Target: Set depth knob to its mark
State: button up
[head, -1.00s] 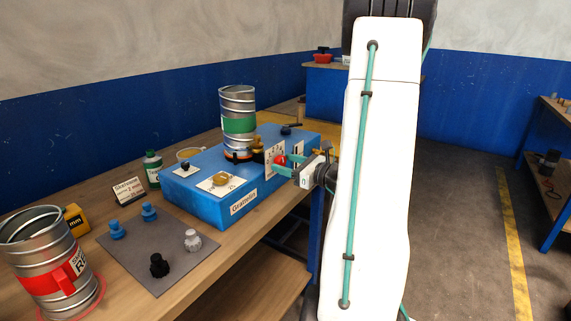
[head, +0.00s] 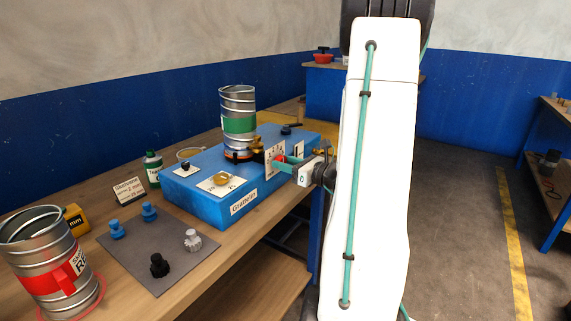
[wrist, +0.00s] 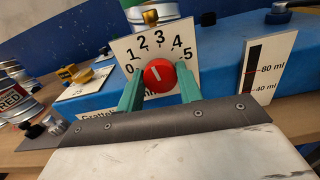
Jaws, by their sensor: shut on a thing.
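The depth knob is a round red knob (wrist: 158,76) on a white dial plate (wrist: 126,52) numbered 0 to 5 in the wrist view. Its short white line leans slightly left of upright, roughly toward the 2. My gripper (wrist: 160,82) has its two teal fingers on either side of the knob and is shut on it. In the head view the red knob (head: 280,158) is partly hidden by my gripper (head: 286,162), at the right end of the blue machine (head: 205,203). A small card (head: 129,190) stands on the bench, its writing mostly too small to read.
A metal duct with a green band (head: 238,124) stands on the machine. A grey mat (head: 150,262) with several small knobs and a red-banded duct (head: 45,262) are at the left. An 80/40 ml scale (wrist: 268,68) is beside the dial.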

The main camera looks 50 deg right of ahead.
jog(key=shift+m, duration=2.2)
jog(key=o, duration=1)
jog(key=s, duration=0.8)
jog(key=shift+d, duration=0.35)
jog(key=shift+w, duration=0.1)
